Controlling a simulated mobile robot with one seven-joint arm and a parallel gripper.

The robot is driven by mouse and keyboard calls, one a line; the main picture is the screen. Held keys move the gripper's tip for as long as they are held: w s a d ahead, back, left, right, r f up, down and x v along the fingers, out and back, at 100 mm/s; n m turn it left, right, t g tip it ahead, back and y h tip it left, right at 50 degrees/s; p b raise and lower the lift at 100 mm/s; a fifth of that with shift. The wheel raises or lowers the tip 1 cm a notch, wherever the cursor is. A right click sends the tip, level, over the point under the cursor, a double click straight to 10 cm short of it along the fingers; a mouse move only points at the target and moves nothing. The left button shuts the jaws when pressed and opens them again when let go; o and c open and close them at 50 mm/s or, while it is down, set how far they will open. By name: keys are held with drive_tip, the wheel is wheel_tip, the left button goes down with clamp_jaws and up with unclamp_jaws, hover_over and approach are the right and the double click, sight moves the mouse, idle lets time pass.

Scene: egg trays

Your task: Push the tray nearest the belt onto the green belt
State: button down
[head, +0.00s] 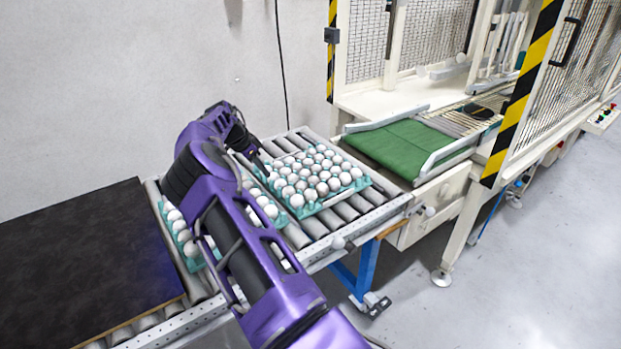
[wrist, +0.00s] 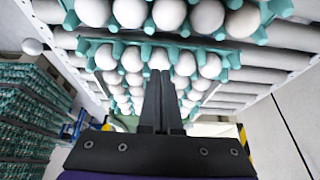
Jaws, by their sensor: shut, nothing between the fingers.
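The tray nearest the belt (head: 333,201) is teal and full of white eggs. It lies on the roller table, short of the green belt (head: 402,146). In the wrist view its edge (wrist: 232,60) and rows of eggs lie around and beyond my fingers. More teal tray with eggs (head: 194,263) lies to its left, partly hidden by my purple arm, so I cannot tell whether it is one tray or two. My gripper (head: 264,170) is shut and empty, at the left side of the nearest tray. Its fingers (wrist: 161,76) point at that tray's edge; contact is unclear.
The roller table (head: 345,211) has bare rollers right of the nearest tray, then a gap before the belt. A dark flat surface (head: 80,260) lies at left. A caged machine with a striped post (head: 518,95) stands at right. Stacked trays (wrist: 28,115) show in the wrist view.

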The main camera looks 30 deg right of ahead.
wheel_tip(320, 180, down, 7)
drive_tip(key=b, duration=0.4)
drive_tip(key=shift+f, duration=0.2)
drive_tip(key=shift+d, duration=0.15)
